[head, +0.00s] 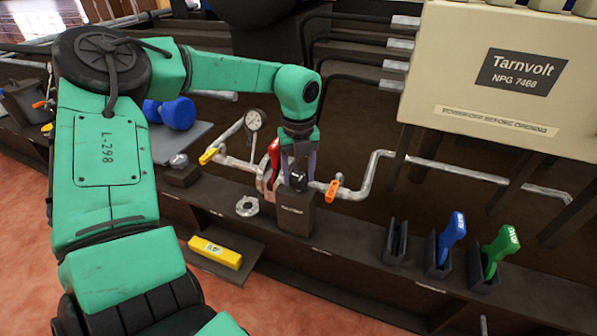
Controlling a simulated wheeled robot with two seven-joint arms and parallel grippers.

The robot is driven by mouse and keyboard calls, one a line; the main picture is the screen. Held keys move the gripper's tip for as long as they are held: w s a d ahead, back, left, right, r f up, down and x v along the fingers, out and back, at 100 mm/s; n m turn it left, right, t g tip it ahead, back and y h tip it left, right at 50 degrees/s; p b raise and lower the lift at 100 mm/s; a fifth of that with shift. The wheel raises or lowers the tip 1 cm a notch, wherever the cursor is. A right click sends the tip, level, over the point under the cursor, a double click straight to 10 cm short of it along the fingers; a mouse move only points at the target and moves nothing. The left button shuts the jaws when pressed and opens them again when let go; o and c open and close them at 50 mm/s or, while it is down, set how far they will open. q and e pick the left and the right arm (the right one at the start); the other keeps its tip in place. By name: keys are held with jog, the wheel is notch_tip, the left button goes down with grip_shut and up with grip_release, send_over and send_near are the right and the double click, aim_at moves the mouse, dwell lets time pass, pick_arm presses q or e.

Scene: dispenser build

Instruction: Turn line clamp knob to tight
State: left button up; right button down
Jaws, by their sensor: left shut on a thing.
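The line clamp knob (298,181) is a small dark knob on top of a dark brown box (293,214) on the bench ledge. My left gripper (299,176) reaches down from above with its fingers on either side of the knob, shut on it. The fingers cover part of the knob, and I cannot read its setting. The small label on the box front is too small to read. My right gripper is not in view.
A red-handled part (273,153) stands close left of my fingers. An orange valve handle (333,190) is close on the right, on the pipe. A round gauge (254,121) rises behind. Blue (452,236) and green (500,247) handles stand in holders farther right.

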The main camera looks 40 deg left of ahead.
aim_at(299, 176)
pick_arm(q)
jog(key=m, duration=0.3)
jog(key=shift+m, duration=0.4)
jog(key=m+p, duration=0.1)
jog(key=m, duration=0.4)
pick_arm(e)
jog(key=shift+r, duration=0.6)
pick_arm(q)
jog(key=o, duration=1.4)
notch_tip(299, 176, up, 15)
jog(key=p, duration=0.4)
jog(key=shift+f+p, duration=0.2)
jog(key=shift+p, duration=0.2)
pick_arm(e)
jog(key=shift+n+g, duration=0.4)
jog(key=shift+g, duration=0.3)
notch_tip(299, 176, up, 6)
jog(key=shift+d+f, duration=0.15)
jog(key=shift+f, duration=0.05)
